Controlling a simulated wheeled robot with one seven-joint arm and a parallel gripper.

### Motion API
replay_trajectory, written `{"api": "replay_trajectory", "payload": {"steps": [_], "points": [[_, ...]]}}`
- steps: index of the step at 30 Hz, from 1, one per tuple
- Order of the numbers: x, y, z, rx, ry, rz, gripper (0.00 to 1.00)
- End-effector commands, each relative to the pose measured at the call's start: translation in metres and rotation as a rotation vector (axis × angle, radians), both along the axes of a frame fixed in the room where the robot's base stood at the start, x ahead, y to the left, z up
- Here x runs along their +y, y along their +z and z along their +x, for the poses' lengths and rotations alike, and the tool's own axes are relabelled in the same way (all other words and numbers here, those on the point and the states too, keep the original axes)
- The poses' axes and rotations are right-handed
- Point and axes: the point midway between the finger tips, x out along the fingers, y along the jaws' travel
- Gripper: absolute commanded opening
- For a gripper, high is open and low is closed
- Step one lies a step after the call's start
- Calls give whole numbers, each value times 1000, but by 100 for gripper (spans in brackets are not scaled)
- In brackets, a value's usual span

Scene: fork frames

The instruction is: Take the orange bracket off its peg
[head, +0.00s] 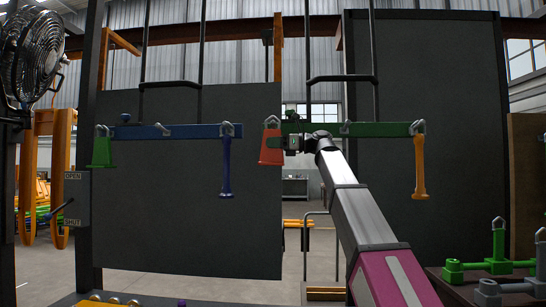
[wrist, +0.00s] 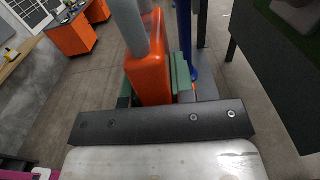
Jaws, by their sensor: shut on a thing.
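The orange bracket (head: 270,150), red-orange and tapered, hangs at the left end of a green bar (head: 378,129) in the head view. A grey loop (head: 271,122) shows at its top, at the bar's end; I cannot tell how it sits on the peg. My gripper (head: 291,143) is at the bracket's right side, shut on it. In the wrist view the bracket (wrist: 151,65) stands just beyond the dark gripper body (wrist: 160,122), with grey rods in front of it. The fingertips are mostly hidden there.
A yellow-orange piece (head: 420,165) hangs at the green bar's right end. A blue bar (head: 175,131) to the left carries a green piece (head: 102,150) and a blue piece (head: 226,165). Dark panels stand behind. Green fittings (head: 498,250) lie at lower right.

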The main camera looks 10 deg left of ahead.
Motion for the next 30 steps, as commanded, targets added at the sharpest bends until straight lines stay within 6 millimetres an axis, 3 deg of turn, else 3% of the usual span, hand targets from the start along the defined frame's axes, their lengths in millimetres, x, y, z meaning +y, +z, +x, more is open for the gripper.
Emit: {"api": "replay_trajectory", "payload": {"steps": [30], "points": [[-2,0,-43,0,0,2,0]]}}
